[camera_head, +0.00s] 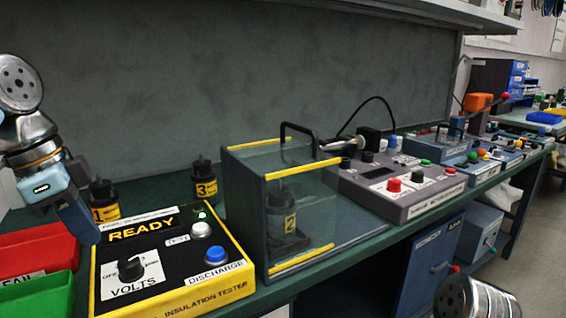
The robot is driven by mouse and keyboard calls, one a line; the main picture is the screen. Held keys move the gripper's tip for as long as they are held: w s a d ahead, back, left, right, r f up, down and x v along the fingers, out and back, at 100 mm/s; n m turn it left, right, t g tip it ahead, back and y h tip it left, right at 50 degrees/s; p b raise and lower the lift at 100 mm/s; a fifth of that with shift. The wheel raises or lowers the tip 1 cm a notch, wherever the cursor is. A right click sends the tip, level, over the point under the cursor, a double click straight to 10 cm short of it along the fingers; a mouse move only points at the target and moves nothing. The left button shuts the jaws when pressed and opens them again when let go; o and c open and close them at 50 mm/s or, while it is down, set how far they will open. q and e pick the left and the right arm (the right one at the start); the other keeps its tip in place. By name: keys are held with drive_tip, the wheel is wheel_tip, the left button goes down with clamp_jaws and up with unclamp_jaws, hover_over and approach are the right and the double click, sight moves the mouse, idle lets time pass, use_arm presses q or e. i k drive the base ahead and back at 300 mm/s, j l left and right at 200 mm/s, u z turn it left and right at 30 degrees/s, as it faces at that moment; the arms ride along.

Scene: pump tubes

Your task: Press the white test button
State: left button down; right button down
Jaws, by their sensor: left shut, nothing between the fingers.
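The white test button (201,230) sits on the yellow-edged insulation tester (178,290), right of the TEST label. The tester's display reads READY and a small green light (202,215) shows above the button. My left gripper (86,236) points down at the tester's left edge, left of the READY display and well apart from the white button. It is shut with nothing held. A blue discharge button (216,254) and a black volts knob (131,268) are on the same panel. My right gripper is out of view.
A clear-walled box (285,165) with yellow edges holds pump 2 (287,218) just right of the tester. Pumps 1 (103,199) and 3 (205,182) stand behind it. Red (38,252) and green (38,296) bins lie left. A grey tester (410,205) stands further right.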

sight(200, 228)
drive_tip(key=k, duration=1)
